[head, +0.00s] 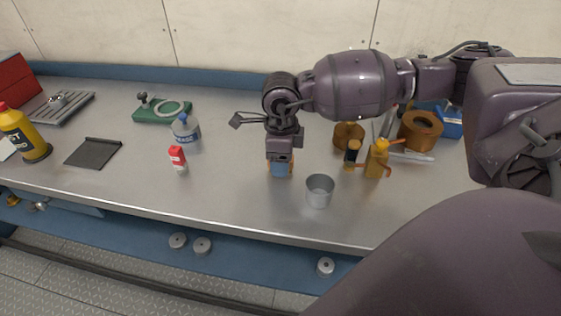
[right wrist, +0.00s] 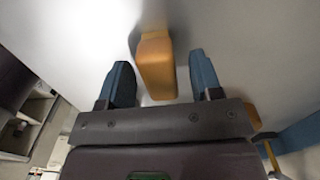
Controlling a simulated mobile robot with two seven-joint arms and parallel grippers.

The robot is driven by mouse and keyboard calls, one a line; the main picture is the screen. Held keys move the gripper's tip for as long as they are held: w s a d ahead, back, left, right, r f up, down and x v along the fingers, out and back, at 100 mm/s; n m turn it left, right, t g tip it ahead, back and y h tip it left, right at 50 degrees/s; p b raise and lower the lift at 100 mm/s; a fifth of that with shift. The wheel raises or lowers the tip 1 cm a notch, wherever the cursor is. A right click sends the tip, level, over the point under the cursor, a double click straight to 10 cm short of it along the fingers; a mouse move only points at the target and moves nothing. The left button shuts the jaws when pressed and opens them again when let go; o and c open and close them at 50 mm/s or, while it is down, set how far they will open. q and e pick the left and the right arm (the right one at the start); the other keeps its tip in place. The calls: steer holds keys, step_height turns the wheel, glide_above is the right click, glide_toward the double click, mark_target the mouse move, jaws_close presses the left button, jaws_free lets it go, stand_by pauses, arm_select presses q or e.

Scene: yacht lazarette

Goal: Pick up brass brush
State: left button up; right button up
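My right gripper (head: 279,172) points down at the middle of the steel counter. In the right wrist view its two blue fingers are spread apart, one on each side of a tan block (right wrist: 155,65), with visible gaps. The block looks like the handle of the brass brush; no bristles show. In the head view only small tan edges of it (head: 291,166) show beside the fingers, and the gripper hides the rest. My left gripper is not in view.
A grey metal cup (head: 319,191) stands close, right and nearer the front edge. A red-and-white bottle (head: 177,158) and a blue-labelled jug (head: 186,131) stand left. A yellow oil can (head: 377,160) and a brown ring-shaped item (head: 421,130) stand right.

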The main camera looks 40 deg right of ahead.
steer(key=c, duration=0.9)
steer(key=shift+r, duration=0.1)
steer(key=shift+r+p, duration=1.25)
steer(key=shift+r, duration=8.65)
